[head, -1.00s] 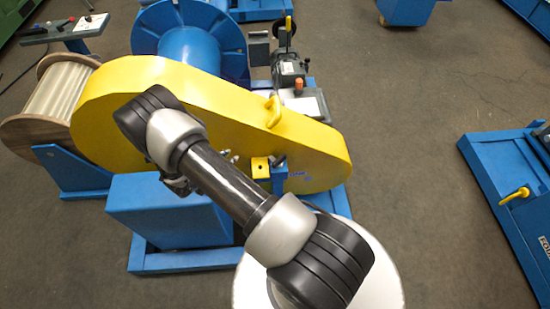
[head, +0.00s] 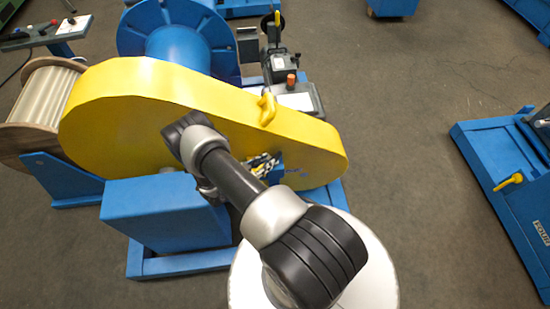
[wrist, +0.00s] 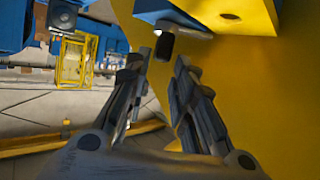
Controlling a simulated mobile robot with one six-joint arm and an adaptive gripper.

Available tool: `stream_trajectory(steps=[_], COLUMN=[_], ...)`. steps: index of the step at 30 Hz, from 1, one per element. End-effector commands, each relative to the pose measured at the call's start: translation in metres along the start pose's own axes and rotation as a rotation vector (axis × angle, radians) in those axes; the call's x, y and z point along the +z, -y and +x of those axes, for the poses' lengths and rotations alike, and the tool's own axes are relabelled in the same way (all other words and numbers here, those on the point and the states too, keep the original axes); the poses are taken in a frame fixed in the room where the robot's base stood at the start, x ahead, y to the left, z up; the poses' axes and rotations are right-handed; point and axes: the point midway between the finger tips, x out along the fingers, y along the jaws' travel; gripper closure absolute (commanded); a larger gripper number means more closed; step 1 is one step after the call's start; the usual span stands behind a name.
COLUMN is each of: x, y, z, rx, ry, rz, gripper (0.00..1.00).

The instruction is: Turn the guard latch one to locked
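The yellow chain guard (head: 120,110) stands across the middle of the head view and fills the right of the wrist view (wrist: 275,90). On its near face is a blue bracket (head: 277,172), which also shows at the top of the wrist view (wrist: 172,18). A small dark latch handle (wrist: 165,45) hangs below the bracket, just beyond and between my fingertips. My gripper (wrist: 160,66) is open, with nothing between its fingers. In the head view my gripper (head: 262,165) hides most of the latch. I cannot tell whether the fingers touch it.
A yellow tab with a hole (wrist: 230,16) sits beside the bracket. A yellow hook-shaped handle (head: 267,107) rises from the guard's top edge. A blue box (head: 165,212) stands below the guard at left.

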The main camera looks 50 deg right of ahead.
Motion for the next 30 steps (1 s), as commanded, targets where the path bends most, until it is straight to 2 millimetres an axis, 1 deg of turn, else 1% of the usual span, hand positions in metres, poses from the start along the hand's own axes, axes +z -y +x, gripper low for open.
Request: stream_trajectory(steps=[1, 6, 9, 12, 16, 23, 30], x=[0.001, 0.001, 0.001, 0.001, 0.0, 0.0, 0.0], y=[-0.002, -0.001, -0.001, -0.001, 0.0, 0.0, 0.0], z=[0.013, 0.043, 0.055, 0.062, 0.066, 0.066, 0.066], rx=[0.006, 0.003, 0.002, 0.001, 0.0, -0.001, -0.001], ry=[0.0, 0.0, 0.0, 0.0, 0.0, 0.0, 0.0], rz=[0.002, 0.001, 0.001, 0.0, 0.0, -0.001, -0.001], gripper=[0.77, 0.77, 0.77, 0.77, 0.77, 0.77, 0.93])
